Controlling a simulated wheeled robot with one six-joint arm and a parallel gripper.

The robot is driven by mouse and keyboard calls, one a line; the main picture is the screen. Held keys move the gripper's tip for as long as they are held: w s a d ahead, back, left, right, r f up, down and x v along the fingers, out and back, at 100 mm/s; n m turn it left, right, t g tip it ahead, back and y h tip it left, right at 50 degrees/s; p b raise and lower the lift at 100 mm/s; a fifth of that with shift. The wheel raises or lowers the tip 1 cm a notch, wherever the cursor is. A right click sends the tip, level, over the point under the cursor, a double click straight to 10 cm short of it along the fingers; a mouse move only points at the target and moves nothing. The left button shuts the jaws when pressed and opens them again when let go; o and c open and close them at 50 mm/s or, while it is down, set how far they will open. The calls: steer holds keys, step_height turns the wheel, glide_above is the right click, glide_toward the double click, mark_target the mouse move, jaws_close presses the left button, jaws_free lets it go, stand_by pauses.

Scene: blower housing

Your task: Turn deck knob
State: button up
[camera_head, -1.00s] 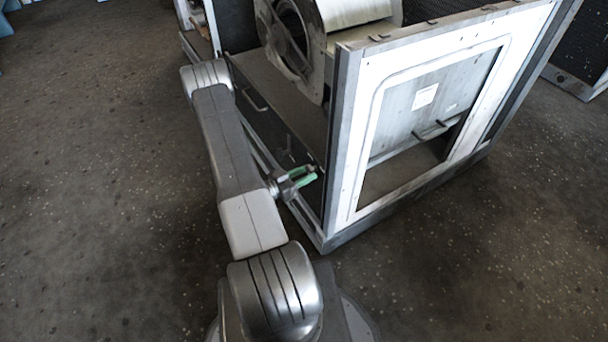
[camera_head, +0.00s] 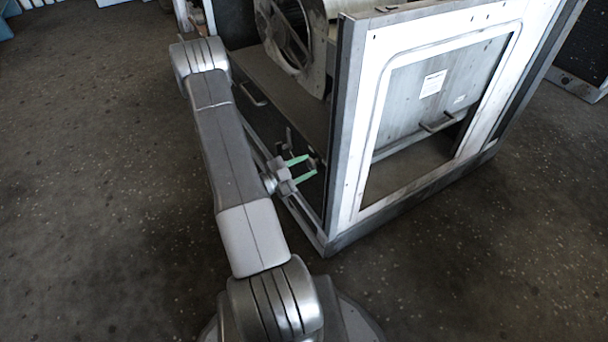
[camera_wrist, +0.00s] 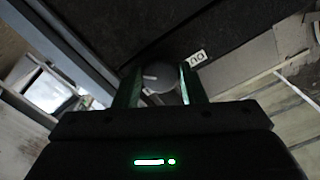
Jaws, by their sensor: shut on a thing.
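The deck knob (camera_wrist: 163,80) is a round dark grey knob with a white pointer mark on its left side in the wrist view. It sits on a dark panel, beside a small white label (camera_wrist: 196,59). My gripper (camera_wrist: 161,86) has its two green fingers on either side of the knob and is shut on it. In the head view my gripper (camera_head: 301,169) reaches the lower side of the blower housing (camera_head: 344,215), near its front corner post. I cannot make out the knob clearly there.
The white-framed front panel (camera_head: 352,185) stands right of my gripper. A deck (camera_head: 290,100) with a round blower (camera_head: 287,35) lies behind it. A handle (camera_head: 252,95) sticks out of the housing's side, close to my arm. The floor (camera_head: 90,200) to the left is clear.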

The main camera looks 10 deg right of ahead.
steer(key=m+b, duration=0.6)
steer(key=shift+f+m+b, duration=0.15)
steer(key=shift+m+b, duration=0.15)
steer(key=shift+b, duration=0.1)
steer(key=m, duration=0.1)
steer(key=m+b, duration=0.1)
steer(key=shift+r+m, duration=0.2)
steer(key=shift+m, duration=0.1)
steer(key=shift+r+m, duration=0.1)
steer(key=shift+m, duration=1.7)
steer(key=o, duration=1)
steer(key=shift+w, duration=0.1)
steer(key=shift+a, duration=0.15)
steer(key=p+v, duration=0.3)
steer(key=v, duration=1)
steer(key=shift+a, duration=0.3)
